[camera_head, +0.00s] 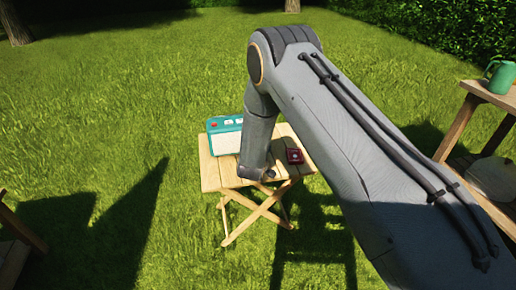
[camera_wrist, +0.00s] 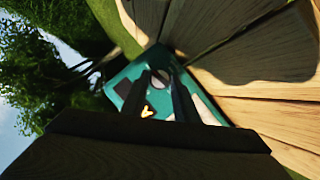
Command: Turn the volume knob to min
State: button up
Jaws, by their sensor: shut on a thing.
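A teal radio-like box (camera_head: 226,124) with a pale front stands on the left part of a wooden folding table (camera_head: 208,178). In the head view, its top shows a red spot and small pale parts, and my arm hides its right side. In the wrist view, the teal panel (camera_wrist: 121,86) fills the middle. My gripper (camera_wrist: 159,74) has its two dark fingers on either side of a round grey knob (camera_wrist: 160,77) and is shut on it. A small yellow-white mark (camera_wrist: 147,112) shows between the fingers. The knob's pointer and any min label cannot be made out.
A wooden shelf (camera_head: 488,95) with a green jug (camera_head: 501,77) stands at the right. Open grass surrounds the table.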

jog(key=n, duration=0.1)
jog(key=n+t+h+b, duration=0.1)
jog(key=shift+a+f+n+h+b, duration=0.3)
jog(key=shift+a, duration=0.1)
jog(key=n+t+h+b, duration=0.1)
jog(key=n+b, duration=0.1)
jog(key=n, duration=0.1)
jog(key=shift+s+a+f+t, duration=0.1)
jog(key=shift+t, duration=0.2)
dwell(0.3)
jog(key=o, duration=1)
jog(key=shift+a, duration=0.1)
jog(key=shift+o, duration=0.2)
jog(key=shift+d, duration=0.2)
jog(key=shift+v, duration=3.9)
jog(key=shift+a+f, duration=0.1)
jog(key=shift+f, duration=0.05)
